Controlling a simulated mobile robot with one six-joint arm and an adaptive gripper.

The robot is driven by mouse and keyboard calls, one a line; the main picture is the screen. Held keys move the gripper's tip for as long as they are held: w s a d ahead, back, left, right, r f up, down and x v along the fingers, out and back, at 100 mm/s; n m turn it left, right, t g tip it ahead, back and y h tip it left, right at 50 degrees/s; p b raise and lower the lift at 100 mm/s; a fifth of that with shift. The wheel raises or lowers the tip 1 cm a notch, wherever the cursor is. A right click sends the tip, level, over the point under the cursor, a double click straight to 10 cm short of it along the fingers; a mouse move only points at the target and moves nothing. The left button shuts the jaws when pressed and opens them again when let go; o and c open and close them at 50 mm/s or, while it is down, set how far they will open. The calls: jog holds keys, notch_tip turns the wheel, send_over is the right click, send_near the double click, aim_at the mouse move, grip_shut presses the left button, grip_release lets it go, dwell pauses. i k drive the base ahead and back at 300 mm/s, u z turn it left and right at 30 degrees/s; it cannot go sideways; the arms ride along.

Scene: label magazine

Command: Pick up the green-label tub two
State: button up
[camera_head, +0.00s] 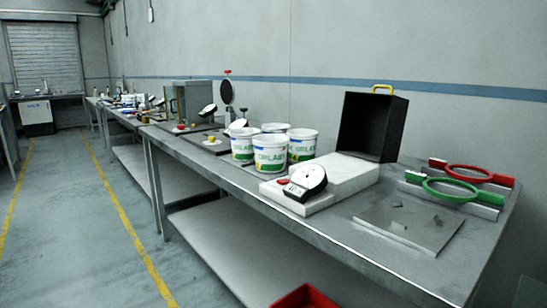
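Several white tubs with green and blue label print stand close together on the long metal table (350,258). The front tub (270,154) is nearest to me. A second tub (243,145) stands to its left, another (303,146) to its right, and one behind (275,127) is partly hidden. They are upright and look alike. I cannot tell which one is tub two. My gripper is not in view.
Right of the tubs is a white device (342,178) with a round dial (309,177) and an open black box (373,127). Green (450,190) and red (467,173) rings and a flat plate (408,225) lie farther right. A red bin (306,297) is below. The aisle at left is clear.

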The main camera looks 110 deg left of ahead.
aim_at(271, 149)
jog(key=z, duration=0.1)
jog(key=k, duration=0.2)
jog(key=u, duration=2.35)
jog(key=k, duration=0.15)
jog(key=u, duration=1.2)
jog(key=k, duration=0.65)
jog(key=z, duration=0.2)
jog(key=i, duration=0.6)
jog(key=z, duration=0.15)
